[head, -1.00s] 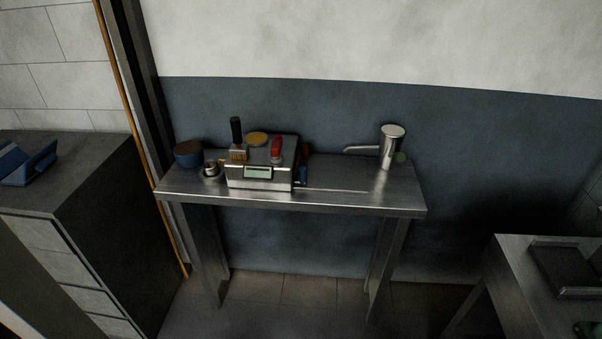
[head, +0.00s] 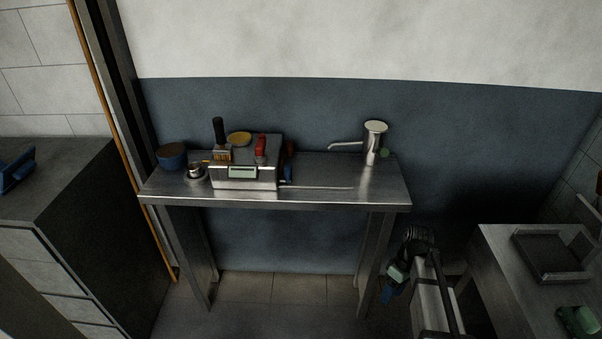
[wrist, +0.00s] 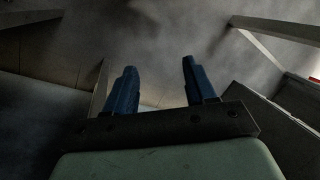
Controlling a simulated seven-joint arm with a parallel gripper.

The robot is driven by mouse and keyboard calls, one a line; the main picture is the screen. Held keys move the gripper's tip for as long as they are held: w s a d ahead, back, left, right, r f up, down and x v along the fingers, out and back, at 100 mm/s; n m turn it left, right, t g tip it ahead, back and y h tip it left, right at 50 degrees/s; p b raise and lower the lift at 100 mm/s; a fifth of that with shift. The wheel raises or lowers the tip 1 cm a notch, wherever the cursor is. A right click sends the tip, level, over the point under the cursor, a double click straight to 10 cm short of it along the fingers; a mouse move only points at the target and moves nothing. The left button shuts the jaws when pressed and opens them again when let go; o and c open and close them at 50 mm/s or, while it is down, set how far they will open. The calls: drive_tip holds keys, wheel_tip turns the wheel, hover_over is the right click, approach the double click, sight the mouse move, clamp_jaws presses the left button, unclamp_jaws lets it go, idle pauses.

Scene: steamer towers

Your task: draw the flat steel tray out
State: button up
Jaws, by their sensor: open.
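My gripper (head: 387,296) hangs low at the lower middle right of the head view, in front of the bench's right leg. Its two blue fingers stand apart and empty in the wrist view (wrist: 158,68), with bare wall and floor beyond them. A flat, dark grey tray (head: 585,262) with a low rim lies on the steel table at the right of the head view; I cannot tell for certain that it is the steel tray. My gripper is left of that table, apart from the tray.
A green item (head: 578,321) lies on the right table (head: 500,240). Floor between is open.

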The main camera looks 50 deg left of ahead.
drive_tip(key=w+a+r+n+t+y, duration=0.1)
drive_tip(key=a+r+n, duration=0.4)
drive_tip(key=a+r, duration=1.45)
wheel_tip(320, 180, up, 16)
drive_tip(key=n+t, duration=0.2)
hover_over(287, 166)
drive_tip(key=shift+h, duration=0.4)
wheel_tip(287, 166, down, 14)
drive_tip(key=shift+w+f, duration=0.1)
clamp_jaws()
